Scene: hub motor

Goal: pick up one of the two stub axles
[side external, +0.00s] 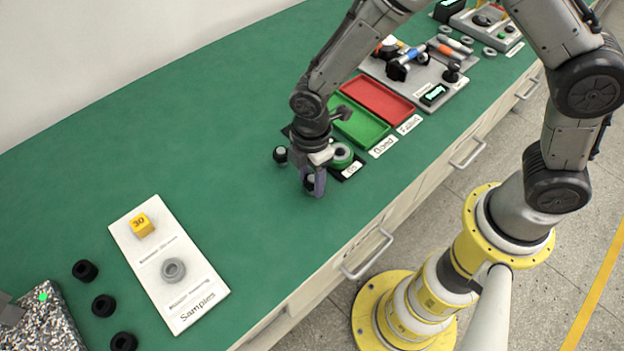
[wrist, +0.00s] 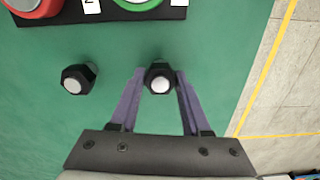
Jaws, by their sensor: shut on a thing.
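Two stub axles, dark hex-shaped pieces with pale round tops, stand on the green table. One (wrist: 160,80) is between the purple fingertips of my gripper (wrist: 161,88) in the wrist view, and the fingers are shut on it. The other stub axle (wrist: 77,79) stands free to its left; it also shows in the side view (side external: 280,154), to the left of my gripper (side external: 315,184). In the side view my gripper is low over the table and mostly hides the held axle. I cannot tell whether the held axle touches the table.
A black plate (wrist: 68,17) with a red and a green round piece lies just beyond the axles. Green (side external: 362,126) and red (side external: 380,99) trays lie behind it. A white samples board (side external: 195,285) lies left, with black rings (side external: 104,305) beside it. The table between is clear.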

